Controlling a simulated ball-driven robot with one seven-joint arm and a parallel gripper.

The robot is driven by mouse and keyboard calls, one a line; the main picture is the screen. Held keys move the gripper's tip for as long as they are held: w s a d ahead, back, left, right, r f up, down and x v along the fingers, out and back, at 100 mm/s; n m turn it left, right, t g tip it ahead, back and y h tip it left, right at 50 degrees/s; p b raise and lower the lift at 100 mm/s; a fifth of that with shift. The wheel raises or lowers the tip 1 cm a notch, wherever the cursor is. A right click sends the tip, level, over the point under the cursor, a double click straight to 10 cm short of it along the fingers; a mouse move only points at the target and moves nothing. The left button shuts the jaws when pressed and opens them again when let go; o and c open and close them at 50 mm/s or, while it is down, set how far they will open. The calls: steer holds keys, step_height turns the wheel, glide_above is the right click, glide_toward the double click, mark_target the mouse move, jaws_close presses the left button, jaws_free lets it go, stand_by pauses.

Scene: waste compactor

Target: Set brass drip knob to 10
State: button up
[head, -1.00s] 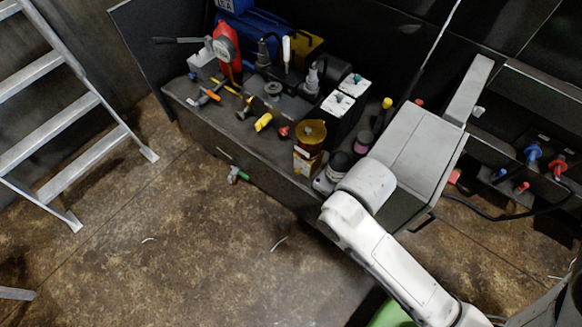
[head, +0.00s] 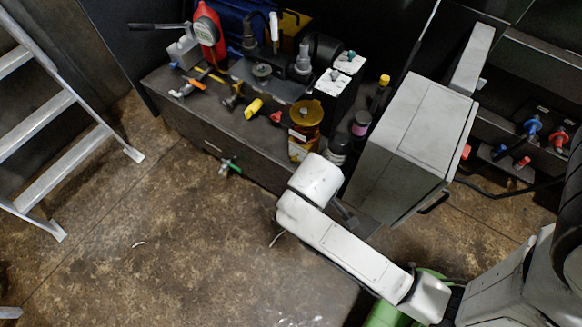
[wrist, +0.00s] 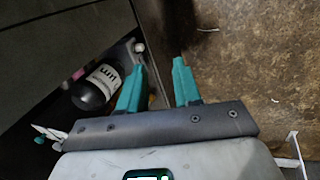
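In the wrist view my gripper (wrist: 160,78) has two teal fingers with a clear gap between them and nothing held. The fingers point past the bench edge, over the brown floor. In the head view my white arm reaches toward the bench front, and its gripper is mostly hidden. I cannot surely tell which part is the brass drip knob. A round brass-coloured top (head: 306,112) sits on an amber container (head: 301,147) near the bench's front right. A small pale round knob (wrist: 139,47) shows near the left fingertip. No setting is readable.
A tall grey cabinet (head: 418,135) stands right of the dark bench (head: 225,135). Tools, a red device (head: 208,30) and black boxes crowd the bench. Open floor and a ladder (head: 45,125) are at left.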

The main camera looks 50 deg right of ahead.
steer(key=w+d+f+g+h+b, duration=0.1)
steer(key=w+d+f+h+b, duration=0.2)
steer(key=f+b, duration=0.5)
steer(key=n+t+h+b, duration=0.1)
steer(key=t+h+b, duration=0.1)
steer(key=h+b, duration=1.25)
glide_toward(293, 161)
steer(key=d+y+b, duration=0.1)
steer(key=d, duration=0.2)
steer(key=d+r+y+b, duration=0.1)
steer(key=d+b, duration=0.1)
steer(key=d+r+y+b, duration=0.1)
steer(key=d, duration=0.2)
steer(key=shift+w+d+r+b, duration=0.2)
steer(key=shift+d+r+b, duration=0.05)
steer(key=shift+d+b, duration=0.15)
steer(key=shift+c, duration=0.5)
jaws_close()
